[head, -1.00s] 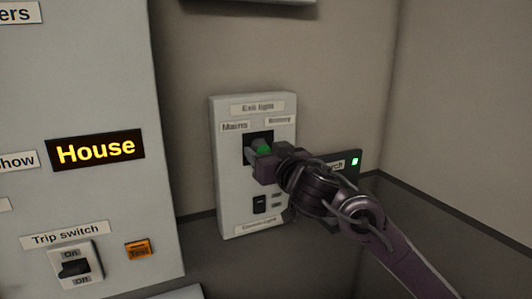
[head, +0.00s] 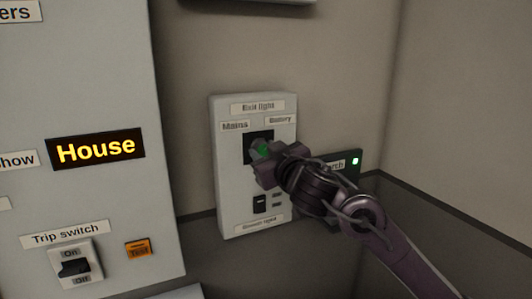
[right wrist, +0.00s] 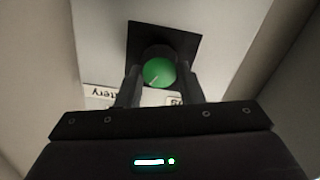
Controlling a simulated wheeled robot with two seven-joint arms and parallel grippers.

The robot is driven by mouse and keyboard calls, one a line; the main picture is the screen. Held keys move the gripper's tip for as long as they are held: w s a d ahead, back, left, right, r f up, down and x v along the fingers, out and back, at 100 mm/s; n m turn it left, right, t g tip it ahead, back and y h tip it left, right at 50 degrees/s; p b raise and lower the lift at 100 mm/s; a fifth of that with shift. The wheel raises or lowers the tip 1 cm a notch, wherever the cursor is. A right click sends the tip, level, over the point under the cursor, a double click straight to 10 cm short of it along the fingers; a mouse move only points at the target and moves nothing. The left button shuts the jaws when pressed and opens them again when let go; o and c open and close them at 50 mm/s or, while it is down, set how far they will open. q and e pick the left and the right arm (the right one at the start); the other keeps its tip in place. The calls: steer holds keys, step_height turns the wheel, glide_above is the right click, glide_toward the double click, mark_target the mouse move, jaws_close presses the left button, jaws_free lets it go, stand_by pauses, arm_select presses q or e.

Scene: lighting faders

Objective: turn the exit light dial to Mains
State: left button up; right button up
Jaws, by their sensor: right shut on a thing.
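The exit light dial (head: 260,149) is a round green-faced knob on a dark square plate in the white exit light panel (head: 228,185). The Mains label (head: 235,126) is at its upper left and the Battery label (head: 280,120) at its upper right. My right gripper (head: 262,152) is shut on the dial, and its body hides part of it. In the right wrist view, the green dial (right wrist: 158,72) sits between the two fingers. That view is upside down; the dial's pale mark points lower left, towards the Battery label (right wrist: 104,94). My left gripper is out of view.
A small dark switch (head: 259,204) is lower on the exit light panel. A dark box with a green lamp (head: 355,161) is partly behind my right arm. At left, the large grey panel bears a lit House sign (head: 95,148) and a trip switch (head: 74,267).

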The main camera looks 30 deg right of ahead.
steer(key=n, duration=0.3)
steer(key=shift+f+n, duration=0.1)
steer(key=shift+n, duration=0.2)
steer(key=n+b, duration=0.1)
steer(key=n, duration=0.2)
steer(key=shift+a+f+n, duration=0.1)
steer(key=shift+n, duration=0.2)
steer(key=n+b, duration=0.1)
steer(key=n, duration=0.3)
steer(key=shift+f+n+b, duration=0.1)
steer(key=shift+n+b, duration=0.4)
steer(key=shift+n, duration=1.2)
steer(key=o, duration=1)
steer(key=s, duration=0.7)
steer(key=shift+s+a, duration=0.3)
steer(key=shift+s, duration=0.1)
